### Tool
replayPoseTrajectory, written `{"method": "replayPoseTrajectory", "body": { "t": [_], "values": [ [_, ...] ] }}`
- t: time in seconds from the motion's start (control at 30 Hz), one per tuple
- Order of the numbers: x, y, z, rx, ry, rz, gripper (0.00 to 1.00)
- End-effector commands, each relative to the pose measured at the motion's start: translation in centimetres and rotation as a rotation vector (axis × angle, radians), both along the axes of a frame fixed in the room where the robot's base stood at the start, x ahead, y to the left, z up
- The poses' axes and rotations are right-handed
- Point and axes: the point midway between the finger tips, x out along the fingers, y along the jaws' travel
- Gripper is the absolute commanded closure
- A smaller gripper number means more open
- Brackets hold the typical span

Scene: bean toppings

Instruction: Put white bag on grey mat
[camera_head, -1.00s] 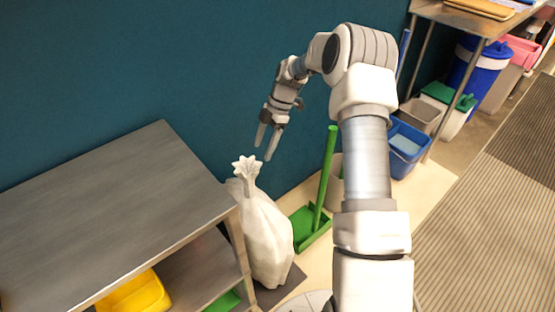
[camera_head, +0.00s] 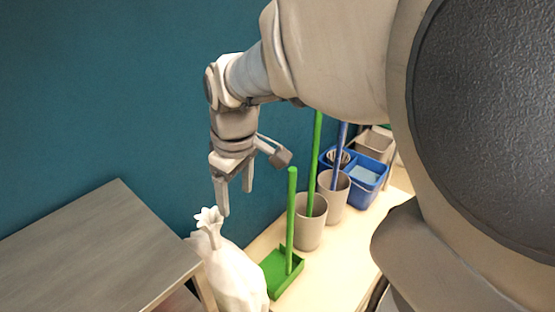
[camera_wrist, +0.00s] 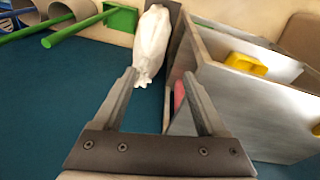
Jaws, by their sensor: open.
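The white bag (camera_head: 232,275) stands upright beside the metal table, its gathered top sticking up. It also shows in the wrist view (camera_wrist: 152,45), top toward me. My gripper (camera_head: 236,200) is open and empty, just above and slightly right of the bag's top. In the wrist view, the two fingertips (camera_wrist: 160,75) are spread, with the bag's gathered top between and beyond them. A dark grey strip (camera_wrist: 176,22) shows beside the bag in the wrist view; I cannot tell whether it is the grey mat. No other mat shows now.
The metal table (camera_head: 90,250) stands close left of the bag. A green dustpan (camera_head: 283,270) with an upright handle is on its right, with beige bins (camera_head: 311,225) and a blue bucket (camera_head: 355,180) behind. The teal wall (camera_head: 90,90) is close behind my gripper.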

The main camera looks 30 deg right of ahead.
Motion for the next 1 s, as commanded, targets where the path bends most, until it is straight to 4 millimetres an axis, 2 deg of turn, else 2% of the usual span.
{"method": "replayPoseTrajectory", "body": {
  "t": [0.03, 0.2, 0.4, 0.6, 0.87, 1.0],
  "values": [
    [-2.1, 0.4, 5.1, -0.008, -0.164, -0.051, 0.26],
    [-6.8, 0.4, 5.5, 0.050, -0.245, -0.270, 0.26],
    [-10.4, 0.2, 4.9, 0.124, -0.309, -0.457, 0.26],
    [-11.6, 0.2, 4.3, 0.157, -0.323, -0.524, 0.26],
    [-11.6, 0.2, 4.3, 0.159, -0.322, -0.526, 0.26],
    [-11.6, 0.2, 5.0, 0.160, -0.322, -0.524, 0.26]
  ]
}}
